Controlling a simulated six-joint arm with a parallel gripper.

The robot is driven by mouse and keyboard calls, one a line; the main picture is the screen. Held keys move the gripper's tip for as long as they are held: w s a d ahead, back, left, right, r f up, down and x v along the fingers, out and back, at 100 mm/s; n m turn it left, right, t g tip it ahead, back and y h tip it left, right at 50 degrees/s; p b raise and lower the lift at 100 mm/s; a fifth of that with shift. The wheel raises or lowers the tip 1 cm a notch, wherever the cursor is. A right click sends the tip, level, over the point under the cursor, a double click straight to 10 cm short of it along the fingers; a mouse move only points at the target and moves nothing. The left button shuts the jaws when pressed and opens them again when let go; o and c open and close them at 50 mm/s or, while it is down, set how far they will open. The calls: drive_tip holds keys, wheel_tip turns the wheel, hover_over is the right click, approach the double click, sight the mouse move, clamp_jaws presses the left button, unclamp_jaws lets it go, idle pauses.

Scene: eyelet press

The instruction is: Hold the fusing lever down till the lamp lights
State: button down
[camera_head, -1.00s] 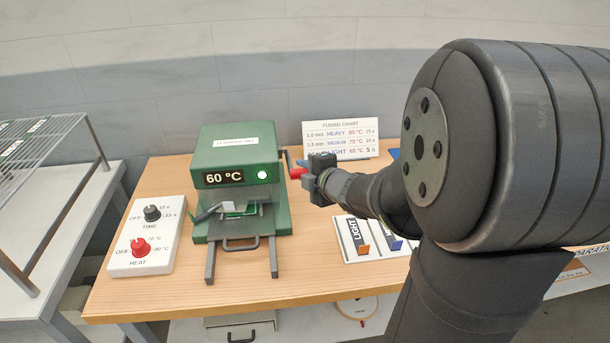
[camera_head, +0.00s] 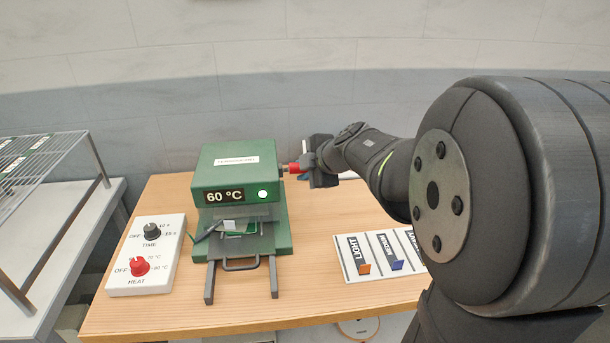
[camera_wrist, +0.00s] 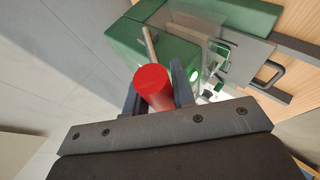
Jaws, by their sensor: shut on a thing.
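The green press (camera_head: 240,173) stands on the wooden table, with a "60 °C" display on its front. Its fusing lever ends in a red grip (camera_head: 294,167) at the press's right side. The wrist view shows the grip (camera_wrist: 153,90) between my fingers and a thin metal rod (camera_wrist: 149,45) running from it towards the press. My gripper (camera_head: 309,164) is shut on the red grip. The round lamp (camera_head: 262,194) beside the display shows bright whitish green. A drawer-like tray with a handle (camera_head: 240,266) sticks out at the front.
A white control box (camera_head: 147,255) with TIME and HEAT knobs is left of the press. A white board with LIGHT and other labelled strips (camera_head: 368,276) lies at the right. A wire rack (camera_head: 40,160) stands far left. My arm covers the right side.

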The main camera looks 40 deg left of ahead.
drive_tip(key=w+a+r, duration=0.4)
drive_tip(key=r, duration=0.1)
drive_tip(key=shift+w+a, duration=0.3)
drive_tip(key=shift+a, duration=0.05)
idle(0.3)
drive_tip(key=shift+r, duration=0.1)
drive_tip(key=c, duration=1.2)
unclamp_jaws()
drive_tip(key=shift+d, duration=0.1)
drive_tip(key=v, duration=1.7)
drive_tip(key=shift+s, duration=0.1)
